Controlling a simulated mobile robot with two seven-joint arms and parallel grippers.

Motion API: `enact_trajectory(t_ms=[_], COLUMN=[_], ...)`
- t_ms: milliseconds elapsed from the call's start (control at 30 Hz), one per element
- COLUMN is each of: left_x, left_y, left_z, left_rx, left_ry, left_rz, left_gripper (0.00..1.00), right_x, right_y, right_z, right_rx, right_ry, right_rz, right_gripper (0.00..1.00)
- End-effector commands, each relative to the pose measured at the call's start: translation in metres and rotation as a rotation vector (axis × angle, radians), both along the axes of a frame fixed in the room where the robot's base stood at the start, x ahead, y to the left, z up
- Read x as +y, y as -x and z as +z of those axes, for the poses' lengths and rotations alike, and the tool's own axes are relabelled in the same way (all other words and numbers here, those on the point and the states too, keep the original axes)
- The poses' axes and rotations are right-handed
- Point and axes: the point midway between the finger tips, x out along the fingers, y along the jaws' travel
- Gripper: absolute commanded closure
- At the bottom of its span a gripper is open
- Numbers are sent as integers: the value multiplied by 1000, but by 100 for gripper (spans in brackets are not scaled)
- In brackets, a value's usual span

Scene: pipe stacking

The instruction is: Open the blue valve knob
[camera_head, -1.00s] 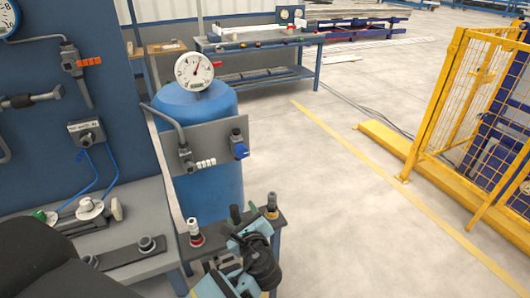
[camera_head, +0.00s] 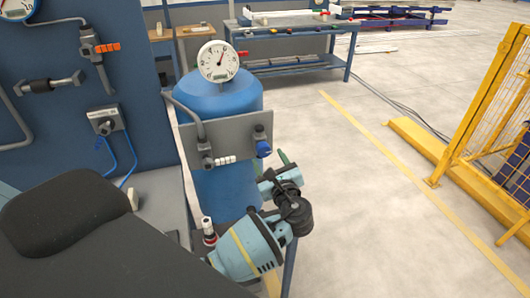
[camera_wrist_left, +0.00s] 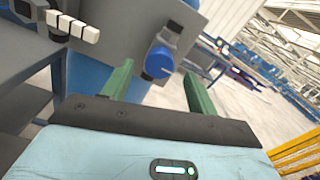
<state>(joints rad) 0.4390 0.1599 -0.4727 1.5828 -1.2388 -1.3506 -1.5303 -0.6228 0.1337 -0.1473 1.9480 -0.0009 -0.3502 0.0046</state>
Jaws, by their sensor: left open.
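The blue valve knob (camera_head: 263,148) sits on the right part of a grey panel (camera_head: 236,129) in front of a blue tank (camera_head: 222,103). In the left wrist view the knob (camera_wrist_left: 157,63) shows in the gap between my green fingers, beyond their tips. My left gripper (camera_head: 284,158) is open and empty, just below and right of the knob in the head view. I see no contact between fingers and knob. My right gripper is not in view.
A round gauge (camera_head: 218,61) tops the tank. White handle pieces (camera_head: 225,160) sit left of the knob on the panel. A blue wall panel with pipes (camera_head: 60,120) stands at left. A yellow fence (camera_head: 480,130) is at right, with clear floor between.

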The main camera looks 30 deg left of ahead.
Motion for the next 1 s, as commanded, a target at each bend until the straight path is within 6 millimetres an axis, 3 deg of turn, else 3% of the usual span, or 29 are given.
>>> enact_trajectory(t_ms=[300,667,1000], left_x=[29,32,32], left_y=[-24,-27,-27], left_z=[1,0,0], left_rx=[-2,1,1], left_ry=[-1,1,1], left_rz=[1,0,0], left_gripper=[41,41,86], right_x=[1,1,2], right_y=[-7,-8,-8], right_z=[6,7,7], right_rx=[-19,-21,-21], right_ry=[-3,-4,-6], right_rz=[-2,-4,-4], right_gripper=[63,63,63])
